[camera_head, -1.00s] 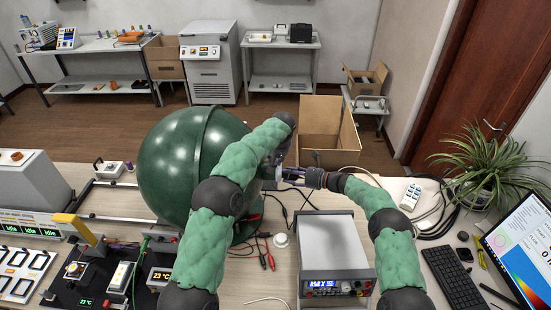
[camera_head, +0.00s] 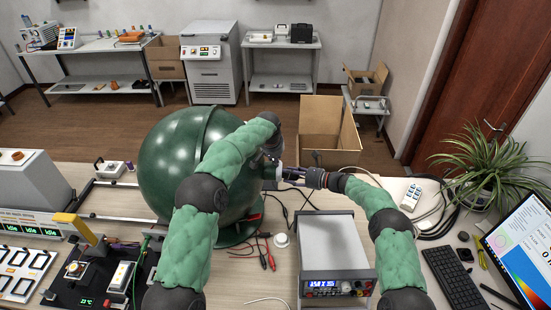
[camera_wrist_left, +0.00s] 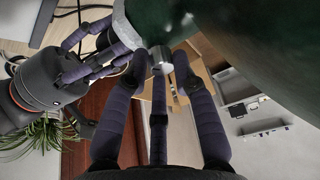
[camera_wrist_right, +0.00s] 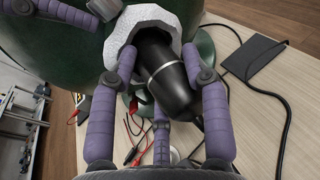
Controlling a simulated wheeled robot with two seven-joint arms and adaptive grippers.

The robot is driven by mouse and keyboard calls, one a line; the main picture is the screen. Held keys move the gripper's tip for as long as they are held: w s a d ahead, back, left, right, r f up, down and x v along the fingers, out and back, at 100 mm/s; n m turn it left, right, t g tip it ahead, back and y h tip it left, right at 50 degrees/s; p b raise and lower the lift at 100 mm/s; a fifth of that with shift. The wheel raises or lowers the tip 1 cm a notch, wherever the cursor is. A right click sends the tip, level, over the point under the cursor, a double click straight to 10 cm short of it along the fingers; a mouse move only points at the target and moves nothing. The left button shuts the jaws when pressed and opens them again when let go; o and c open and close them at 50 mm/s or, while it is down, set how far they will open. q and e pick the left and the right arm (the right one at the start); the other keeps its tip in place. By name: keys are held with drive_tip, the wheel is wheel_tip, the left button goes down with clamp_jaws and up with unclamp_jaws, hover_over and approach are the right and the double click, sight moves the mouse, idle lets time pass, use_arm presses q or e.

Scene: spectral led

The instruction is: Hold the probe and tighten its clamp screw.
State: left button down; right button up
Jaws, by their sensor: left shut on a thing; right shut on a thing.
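A dark green sphere (camera_head: 180,165) stands on the bench with a pale collar (camera_wrist_right: 152,22) at its port. The black probe (camera_wrist_right: 165,75) sits in this collar. My right gripper (camera_wrist_right: 159,62) is shut around the probe, and shows right of the sphere in the head view (camera_head: 292,174). The small silver clamp screw (camera_wrist_left: 163,60) sticks out by the collar in the left wrist view. My left gripper (camera_wrist_left: 164,72) is shut on it; in the head view my left arm mostly hides that gripper. Whether the screw is tight cannot be told.
Red and black leads (camera_head: 266,252) lie below the sphere. A keyboard (camera_head: 453,278), monitor (camera_head: 520,250) and plant (camera_head: 483,170) are at the right. An open cardboard box (camera_head: 327,130) stands behind the bench.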

use_arm(q)
drive_tip(key=shift+f+m, duration=0.25)
drive_tip(key=shift+m, duration=0.05)
drive_tip(key=c, duration=1.1)
unclamp_jaws()
drive_tip(key=shift+o, duration=0.2)
drive_tip(key=shift+r, duration=0.1)
drive_tip(key=d+v, duration=0.1)
drive_tip(key=v, duration=1.1)
drive_tip(key=shift+s+a+r, duration=0.15)
drive_tip(key=shift+s+a, duration=0.1)
drive_tip(key=shift+a, duration=0.2)
